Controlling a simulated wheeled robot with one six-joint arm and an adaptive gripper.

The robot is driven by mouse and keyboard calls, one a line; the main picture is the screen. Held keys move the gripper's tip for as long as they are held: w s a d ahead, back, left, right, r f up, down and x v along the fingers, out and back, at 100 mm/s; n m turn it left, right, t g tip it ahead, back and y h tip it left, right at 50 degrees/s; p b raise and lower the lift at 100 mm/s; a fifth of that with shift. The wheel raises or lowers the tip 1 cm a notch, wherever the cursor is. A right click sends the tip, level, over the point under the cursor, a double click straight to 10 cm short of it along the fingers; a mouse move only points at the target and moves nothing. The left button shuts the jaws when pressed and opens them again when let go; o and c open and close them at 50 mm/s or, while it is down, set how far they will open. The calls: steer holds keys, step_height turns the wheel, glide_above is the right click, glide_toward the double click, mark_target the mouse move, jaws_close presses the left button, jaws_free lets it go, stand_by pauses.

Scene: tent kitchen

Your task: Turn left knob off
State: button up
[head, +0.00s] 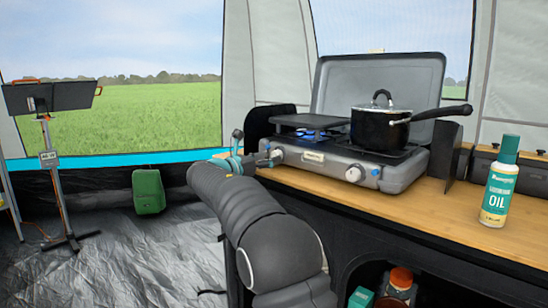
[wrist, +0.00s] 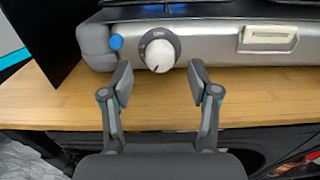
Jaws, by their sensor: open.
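The grey two-burner stove (head: 325,163) stands on the wooden counter. Its left knob (wrist: 160,56) is white on a dark dial ring with lettering at the top; a small dark mark on the knob points down. In the head view the left knob (head: 277,154) is beside my gripper (head: 256,156). My gripper (wrist: 158,76) is open, with its fingertips on either side of and slightly below the knob in the wrist view. No contact is visible. A blue flame (head: 308,134) burns at the left burner.
A blue button (wrist: 116,42) sits left of the left knob. The right knob (head: 354,174) is farther right. A black pot (head: 380,128) stands on the right burner. An oil bottle (head: 499,185) stands on the wooden counter (head: 420,207). The counter before the knob is clear.

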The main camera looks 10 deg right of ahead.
mark_target(274, 169)
steer(key=shift+x, duration=1.65)
steer(key=c, duration=1.2)
steer(key=shift+o, duration=0.2)
